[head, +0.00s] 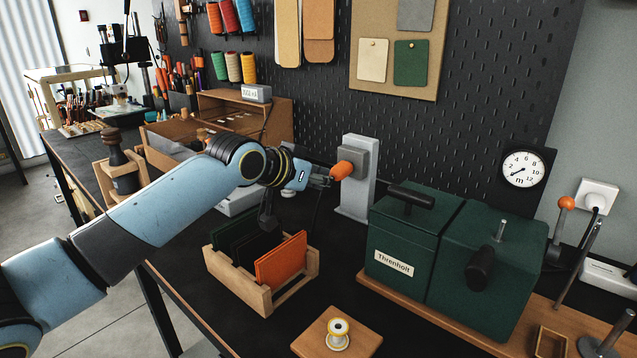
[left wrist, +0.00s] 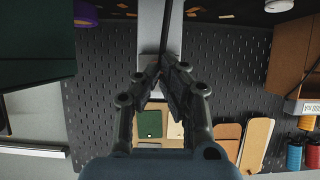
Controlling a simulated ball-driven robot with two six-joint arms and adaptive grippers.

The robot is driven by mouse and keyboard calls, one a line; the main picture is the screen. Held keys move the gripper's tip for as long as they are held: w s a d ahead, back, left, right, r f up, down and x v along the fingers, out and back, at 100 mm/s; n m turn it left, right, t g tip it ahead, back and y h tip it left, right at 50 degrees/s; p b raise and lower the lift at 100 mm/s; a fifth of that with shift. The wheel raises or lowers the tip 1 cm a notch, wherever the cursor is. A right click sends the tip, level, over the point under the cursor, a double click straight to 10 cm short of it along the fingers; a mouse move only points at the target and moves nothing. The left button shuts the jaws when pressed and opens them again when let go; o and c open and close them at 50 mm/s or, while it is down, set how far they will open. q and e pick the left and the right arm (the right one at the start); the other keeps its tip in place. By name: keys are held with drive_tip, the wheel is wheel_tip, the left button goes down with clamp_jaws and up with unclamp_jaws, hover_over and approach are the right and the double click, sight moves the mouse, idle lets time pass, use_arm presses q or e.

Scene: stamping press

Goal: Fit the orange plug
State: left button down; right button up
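The orange plug (head: 343,171) is at the front of the grey box on a light grey post (head: 358,195). Whether it is seated in the box or just in front of it, I cannot tell. My left gripper (head: 327,177) is right behind the plug, its fingers close together and apparently shut on the plug's rear end. In the left wrist view the fingertips (left wrist: 160,72) meet in front of the post (left wrist: 150,35) and hide the plug. A dark cable (left wrist: 167,25) runs from the fingertips. My right gripper is not in view.
A wooden rack (head: 250,293) with green and orange panels stands below my left arm. A green machine (head: 412,240) is right of the post. A spool (head: 338,333) on a wooden block stands at the front. The pegboard (head: 470,110) is behind.

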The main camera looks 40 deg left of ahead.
use_arm(q)
drive_tip(key=shift+w+b, duration=0.3)
drive_tip(key=shift+w, duration=0.45)
drive_tip(key=p+v, duration=0.6)
drive_tip(key=p, duration=0.1)
drive_tip(key=shift+s, duration=0.3)
drive_tip(key=shift+s, duration=0.1)
idle(0.4)
